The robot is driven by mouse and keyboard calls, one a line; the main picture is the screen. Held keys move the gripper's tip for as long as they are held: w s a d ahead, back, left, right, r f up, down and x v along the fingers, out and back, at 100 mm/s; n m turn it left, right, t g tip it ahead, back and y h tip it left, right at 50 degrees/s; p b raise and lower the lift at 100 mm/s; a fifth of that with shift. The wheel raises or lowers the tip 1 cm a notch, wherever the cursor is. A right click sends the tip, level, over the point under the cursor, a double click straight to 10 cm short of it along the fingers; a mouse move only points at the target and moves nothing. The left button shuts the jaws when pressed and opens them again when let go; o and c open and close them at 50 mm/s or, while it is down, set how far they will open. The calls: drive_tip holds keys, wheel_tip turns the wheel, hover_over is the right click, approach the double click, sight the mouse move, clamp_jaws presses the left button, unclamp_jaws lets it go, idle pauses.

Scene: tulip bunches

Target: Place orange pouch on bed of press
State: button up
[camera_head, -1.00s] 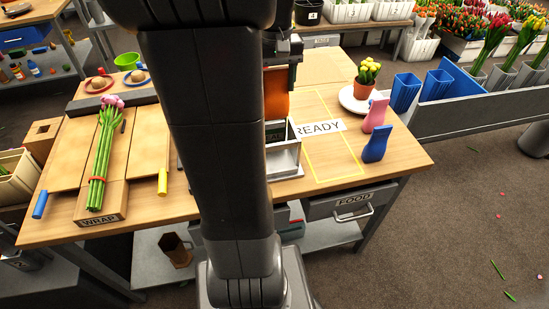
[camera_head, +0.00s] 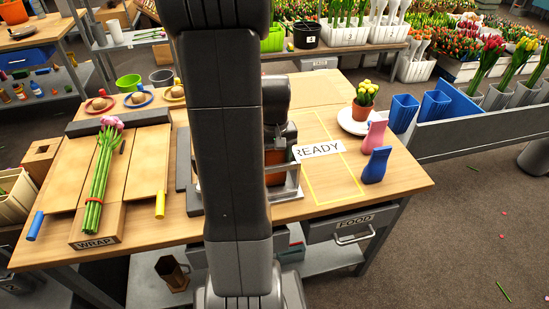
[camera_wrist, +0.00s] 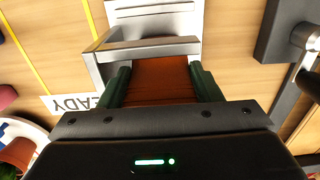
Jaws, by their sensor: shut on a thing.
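My gripper (camera_wrist: 155,88) is shut on the orange pouch (camera_wrist: 155,80), which sits between its two green fingers in the wrist view. In the head view the pouch (camera_head: 274,160) shows just right of my arm, low beside a silver metal holder (camera_head: 290,192). The holder (camera_wrist: 150,48) also lies just beyond the pouch in the wrist view. I cannot tell whether they touch. A dark flat plate with a metal knob, perhaps part of the press (camera_wrist: 285,30), shows at upper right in the wrist view. Its dark edge (camera_head: 183,170) shows left of my arm, which hides the rest.
A yellow-outlined area with a READY label (camera_head: 319,150) lies to the right. Pink (camera_head: 375,134) and blue (camera_head: 376,165) upright objects and a potted plant on a plate (camera_head: 356,122) stand beyond it.

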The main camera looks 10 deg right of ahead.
drive_tip(key=shift+f, duration=0.2)
drive_tip(key=shift+f, duration=0.15)
drive_tip(key=o, duration=1)
wheel_tip(320, 180, up, 13)
drive_tip(key=shift+f, duration=0.2)
